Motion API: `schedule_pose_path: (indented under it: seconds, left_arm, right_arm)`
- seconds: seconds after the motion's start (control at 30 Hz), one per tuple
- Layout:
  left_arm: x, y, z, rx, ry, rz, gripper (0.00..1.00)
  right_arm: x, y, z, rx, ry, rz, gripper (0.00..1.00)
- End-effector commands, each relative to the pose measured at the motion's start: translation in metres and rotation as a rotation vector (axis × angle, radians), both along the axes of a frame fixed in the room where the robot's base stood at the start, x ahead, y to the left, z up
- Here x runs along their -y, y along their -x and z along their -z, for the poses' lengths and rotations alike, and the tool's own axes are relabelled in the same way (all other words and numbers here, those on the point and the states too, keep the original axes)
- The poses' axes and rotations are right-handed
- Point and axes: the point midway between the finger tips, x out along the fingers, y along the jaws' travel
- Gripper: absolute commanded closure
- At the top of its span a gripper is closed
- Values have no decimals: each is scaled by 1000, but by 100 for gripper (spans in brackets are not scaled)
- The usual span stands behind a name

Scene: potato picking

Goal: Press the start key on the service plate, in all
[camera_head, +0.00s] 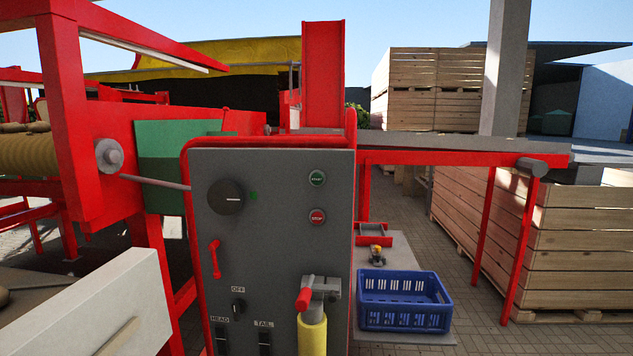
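The service plate (270,262) is an upright grey panel with a red frame, in the middle of the head view. A round green key (317,178) marked START sits at its upper right. A round red key (318,216) marked STOP sits just below. Nothing covers either key. A large black rotary knob (226,197) is at the upper left, with a small green spot (254,195) beside it. Neither of my grippers is in view.
A red lever (215,259), a small OFF switch (238,308) and HEAD and TAIL switches (264,341) are lower on the plate. A yellow cylinder (312,336) with a red-ended handle stands in front. A blue crate (404,300) is right; a pale block (105,310) is left.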

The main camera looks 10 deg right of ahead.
Motion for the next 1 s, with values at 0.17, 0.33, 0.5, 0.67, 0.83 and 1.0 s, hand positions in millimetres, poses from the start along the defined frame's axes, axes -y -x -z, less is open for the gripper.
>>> schedule_pose_path:
  seconds: [0.17, 0.33, 0.5, 0.67, 0.83, 1.0]
  left_arm:
    - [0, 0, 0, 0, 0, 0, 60]
    - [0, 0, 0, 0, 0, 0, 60]
    - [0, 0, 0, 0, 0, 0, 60]
    - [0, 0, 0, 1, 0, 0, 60]
    - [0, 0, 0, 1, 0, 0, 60]
    - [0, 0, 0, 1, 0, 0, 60]
  right_arm:
    - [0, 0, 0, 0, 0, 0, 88]
    - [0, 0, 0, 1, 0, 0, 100]
    - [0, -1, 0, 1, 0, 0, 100]
    - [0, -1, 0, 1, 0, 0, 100]
    - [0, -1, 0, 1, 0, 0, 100]
    - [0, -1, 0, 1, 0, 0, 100]
